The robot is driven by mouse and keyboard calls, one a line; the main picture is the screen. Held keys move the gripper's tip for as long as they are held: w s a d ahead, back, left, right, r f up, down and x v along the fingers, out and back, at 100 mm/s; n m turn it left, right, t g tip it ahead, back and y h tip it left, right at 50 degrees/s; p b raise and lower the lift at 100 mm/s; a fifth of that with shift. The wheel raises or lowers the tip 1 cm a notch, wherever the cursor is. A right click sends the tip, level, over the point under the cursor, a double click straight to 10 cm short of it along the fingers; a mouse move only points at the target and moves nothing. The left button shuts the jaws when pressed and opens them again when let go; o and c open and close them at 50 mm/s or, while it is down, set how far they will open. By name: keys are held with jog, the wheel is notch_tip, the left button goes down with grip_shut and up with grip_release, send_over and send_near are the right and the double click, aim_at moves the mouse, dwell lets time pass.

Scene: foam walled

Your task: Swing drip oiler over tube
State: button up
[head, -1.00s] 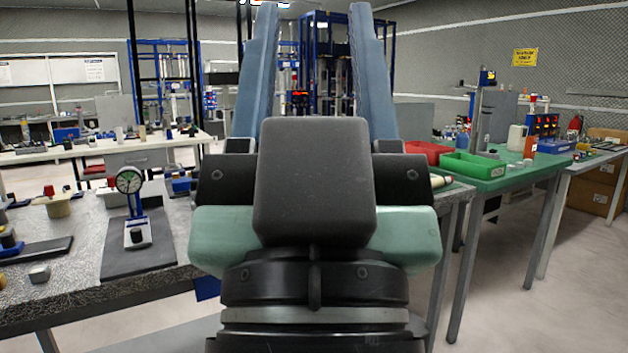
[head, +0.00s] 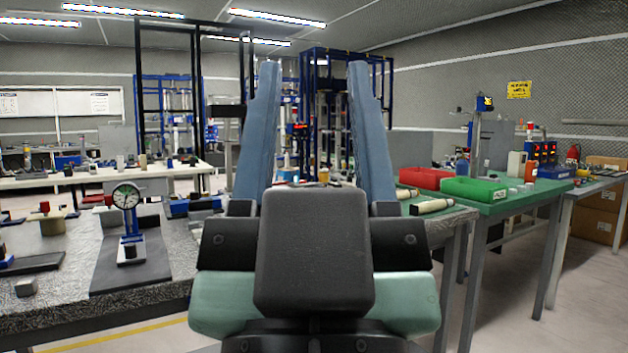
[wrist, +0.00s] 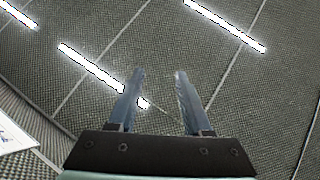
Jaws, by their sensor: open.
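My gripper (head: 313,64) points up in the middle of the head view, its two blue-grey fingers apart with nothing between them. In the wrist view my gripper (wrist: 159,73) is also open and empty. I cannot pick out the drip oiler or the tube for sure. A small amber-topped item (head: 323,175) and a white bottle-like item (head: 286,169) show between the fingers, well behind them on a bench. They are too small to name, and my wrist hides what lies below them.
A dial gauge on a stand (head: 126,197) is on the grey bench (head: 65,303) at left. A green bin (head: 473,189) and a red bin (head: 424,178) sit on the green table at right. Floor is clear between table legs at right.

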jog(key=shift+r+p, duration=0.3)
jog(key=c, duration=0.5)
notch_tip(320, 180, up, 35)
jog(key=p, duration=3.4)
jog(key=shift+f+p, duration=0.2)
jog(key=shift+p, duration=0.1)
grip_shut()
jog(key=shift+f, duration=0.1)
